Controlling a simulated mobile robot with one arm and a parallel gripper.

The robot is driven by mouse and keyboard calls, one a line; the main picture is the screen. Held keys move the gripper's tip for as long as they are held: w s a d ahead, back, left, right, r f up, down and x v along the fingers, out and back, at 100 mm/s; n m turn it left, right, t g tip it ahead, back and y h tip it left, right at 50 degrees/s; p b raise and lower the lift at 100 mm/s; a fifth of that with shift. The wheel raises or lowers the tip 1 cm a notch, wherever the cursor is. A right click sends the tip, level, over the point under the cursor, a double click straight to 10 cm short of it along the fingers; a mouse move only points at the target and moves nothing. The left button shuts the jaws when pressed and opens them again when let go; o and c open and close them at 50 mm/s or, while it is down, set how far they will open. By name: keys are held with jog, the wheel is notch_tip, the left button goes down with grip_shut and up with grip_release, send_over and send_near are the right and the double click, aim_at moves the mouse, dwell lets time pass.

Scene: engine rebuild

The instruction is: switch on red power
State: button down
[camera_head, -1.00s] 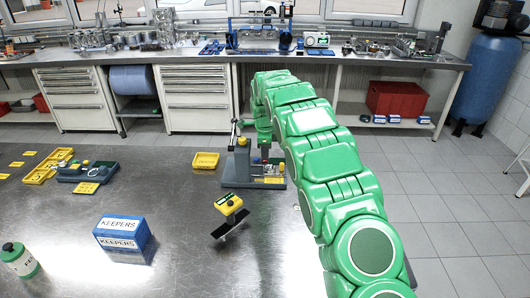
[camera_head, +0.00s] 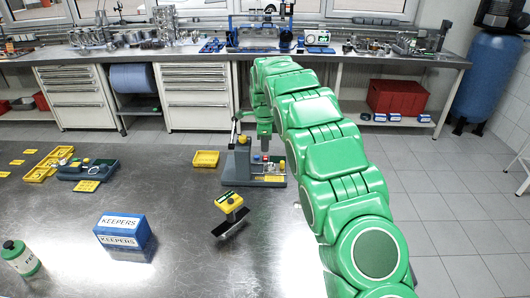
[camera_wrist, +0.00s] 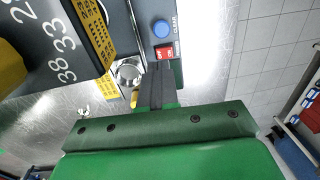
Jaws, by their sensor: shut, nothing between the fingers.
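The red power switch (camera_wrist: 165,53) sits on a dark grey panel in the wrist view, beside a round blue button (camera_wrist: 161,28) marked CLEAR. My gripper (camera_wrist: 159,66) is shut and empty, its fingertips close to the red switch's lower edge. I cannot tell whether they touch it. In the head view the grey bench device (camera_head: 241,168) stands at the table's far edge, with a lever and a yellow knob. My gripper (camera_head: 264,143) points down above its base. The switch's on or off position is not clear.
A yellow label plate (camera_wrist: 93,30) and a round metal part (camera_wrist: 128,72) sit left of my fingers. On the table are a yellow tray (camera_head: 206,159), a yellow-topped tool (camera_head: 229,203) and a blue KEEPERS box (camera_head: 122,231). The front middle of the table is clear.

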aim_at(265, 157)
notch_tip(265, 157, up, 10)
jog(key=shift+s, duration=0.4)
jog(key=shift+d+r+t, duration=0.1)
jog(key=shift+r+t, duration=0.05)
jog(key=shift+t, duration=0.35)
dwell(0.3)
jog(key=f, duration=0.4)
jog(key=w+f, duration=0.1)
jog(key=f, duration=0.4)
jog(key=w+f, duration=0.1)
jog(key=f, duration=0.4)
jog(key=shift+w, duration=0.2)
jog(key=shift+w+f+g, duration=0.2)
jog(key=shift+w+g, duration=0.05)
jog(key=shift+g, duration=0.15)
jog(key=shift+s+f, duration=0.1)
jog(key=shift+f, duration=0.05)
dwell(0.4)
jog(key=shift+s, duration=0.1)
